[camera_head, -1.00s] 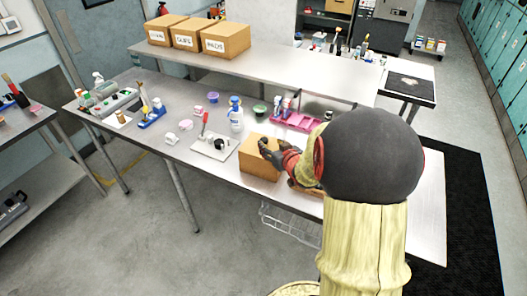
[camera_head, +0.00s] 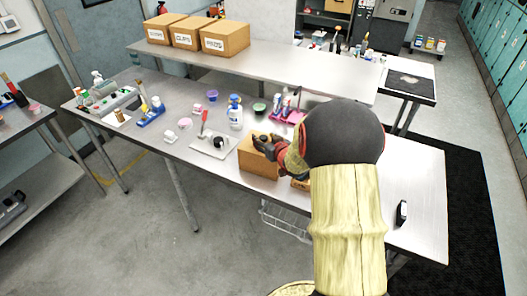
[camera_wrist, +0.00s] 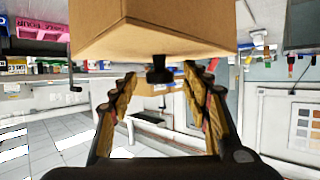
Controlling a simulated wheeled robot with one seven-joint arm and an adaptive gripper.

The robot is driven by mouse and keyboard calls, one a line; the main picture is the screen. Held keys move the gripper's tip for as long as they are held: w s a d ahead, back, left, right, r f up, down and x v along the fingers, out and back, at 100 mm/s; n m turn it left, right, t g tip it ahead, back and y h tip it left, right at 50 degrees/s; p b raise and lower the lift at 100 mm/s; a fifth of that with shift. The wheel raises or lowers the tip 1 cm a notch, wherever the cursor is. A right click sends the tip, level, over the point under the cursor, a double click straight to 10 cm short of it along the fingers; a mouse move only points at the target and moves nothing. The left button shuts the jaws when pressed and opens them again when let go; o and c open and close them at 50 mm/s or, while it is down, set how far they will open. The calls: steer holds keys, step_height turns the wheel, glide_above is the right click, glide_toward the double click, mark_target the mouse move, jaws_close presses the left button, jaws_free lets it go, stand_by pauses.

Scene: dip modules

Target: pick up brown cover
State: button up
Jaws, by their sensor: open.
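The brown cover appears as a brown box-shaped piece (camera_head: 257,165) on the middle table. In the wrist view, which is upside down, its brown side and top face (camera_wrist: 150,32) fill the upper middle. A short dark knob (camera_wrist: 158,74) stands out from that top face. My gripper (camera_wrist: 160,82) is open, with its two fingers on either side of the knob's line. I cannot tell whether the fingers touch it. In the head view my gripper (camera_head: 263,143) is at the top of the brown piece and hides part of it.
A white board with a red-handled tool (camera_head: 212,144), a spray bottle (camera_head: 235,113) and a pink tray (camera_head: 287,117) stand close by. Another brown piece (camera_head: 300,184) is partly behind my arm. A black object (camera_head: 402,213) lies at the table's right. Labelled boxes (camera_head: 225,40) stand on the rear table.

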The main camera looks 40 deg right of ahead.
steer(key=shift+c, duration=1)
jaws_close()
